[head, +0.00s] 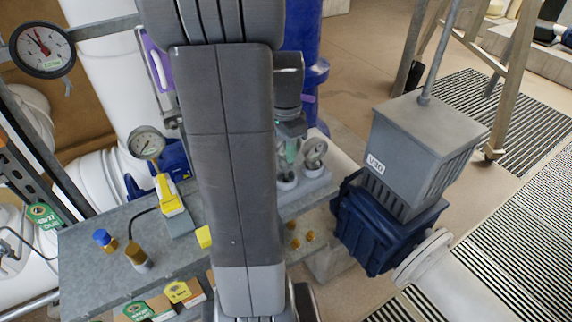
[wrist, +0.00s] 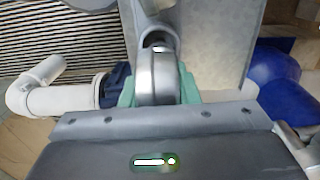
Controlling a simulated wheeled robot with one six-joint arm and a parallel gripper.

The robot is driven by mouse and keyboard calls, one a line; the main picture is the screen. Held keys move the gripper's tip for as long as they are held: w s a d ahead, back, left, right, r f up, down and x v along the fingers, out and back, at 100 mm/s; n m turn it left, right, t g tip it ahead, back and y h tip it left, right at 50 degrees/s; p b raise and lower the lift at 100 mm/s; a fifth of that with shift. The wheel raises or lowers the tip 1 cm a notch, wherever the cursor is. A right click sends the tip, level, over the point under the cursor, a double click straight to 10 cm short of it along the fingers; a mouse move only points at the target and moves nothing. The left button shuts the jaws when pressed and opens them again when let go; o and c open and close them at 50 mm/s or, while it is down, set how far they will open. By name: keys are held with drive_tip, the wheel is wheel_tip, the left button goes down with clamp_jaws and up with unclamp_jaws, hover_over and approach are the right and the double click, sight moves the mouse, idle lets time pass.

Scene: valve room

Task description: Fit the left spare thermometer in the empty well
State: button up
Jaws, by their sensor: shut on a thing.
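My gripper (head: 290,143) is over the grey stand on the bench, mostly behind my arm in the head view. In the wrist view its green fingertips (wrist: 155,92) are shut on a silver, round-headed thermometer (wrist: 154,72), seen edge-on. It appears to be the left spare. The other spare thermometer (head: 315,152), with a round dial, stands upright in the right place of the grey stand (head: 316,190). I cannot tell whether the held thermometer is clear of its place in the stand. I cannot make out the empty well.
The metal bench (head: 90,262) carries a yellow device (head: 170,200), a blue-capped fitting (head: 104,240), a brass-topped fitting (head: 138,257) and tags. A dial gauge (head: 147,143) stands behind. A grey box on a blue valve (head: 390,225) is at the right. Open floor lies beyond.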

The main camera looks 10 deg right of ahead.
sight(286, 163)
drive_tip(key=shift+f+p, duration=0.3)
drive_tip(key=shift+f, duration=2.2)
drive_tip(key=shift+f, duration=0.3)
drive_tip(key=o, duration=0.8)
drive_tip(key=shift+r, duration=0.1)
drive_tip(key=shift+o, duration=0.2)
drive_tip(key=r, duration=0.9)
drive_tip(key=r+b, duration=0.1)
drive_tip(key=r, duration=0.4)
drive_tip(key=shift+s+a, duration=0.2)
drive_tip(key=shift+a, duration=0.05)
drive_tip(key=shift+f, duration=0.15)
